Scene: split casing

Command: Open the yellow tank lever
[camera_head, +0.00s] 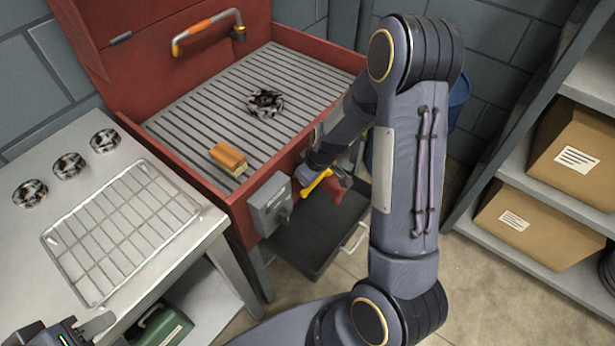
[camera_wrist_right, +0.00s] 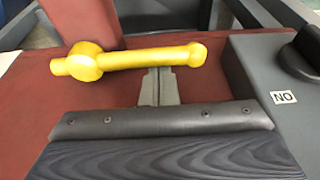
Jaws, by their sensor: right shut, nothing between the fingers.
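The yellow tank lever (camera_wrist_right: 150,57) lies nearly level across the right wrist view, with a thick round hub at its left and a small knob at its right end. It stands in front of a red wall (camera_wrist_right: 30,95). In the head view the lever (camera_head: 315,183) shows in part at the front of the red tank (camera_head: 240,215), beside my right arm. My right gripper (camera_wrist_right: 159,75) is shut and empty, its fingertips at the lower edge of the lever's rod; I cannot tell if they touch. My left gripper (camera_head: 78,332) is partly in view at the bottom left, away from the lever.
A grey switch box (camera_head: 268,204) is close beside the lever; its label and knob show in the wrist view (camera_wrist_right: 284,97). A dark tray (camera_head: 318,240) is below. The tank's lid (camera_head: 150,25) is up. A sponge-like block (camera_head: 228,158) lies on its grate. Shelves with boxes (camera_head: 570,155) stand right.

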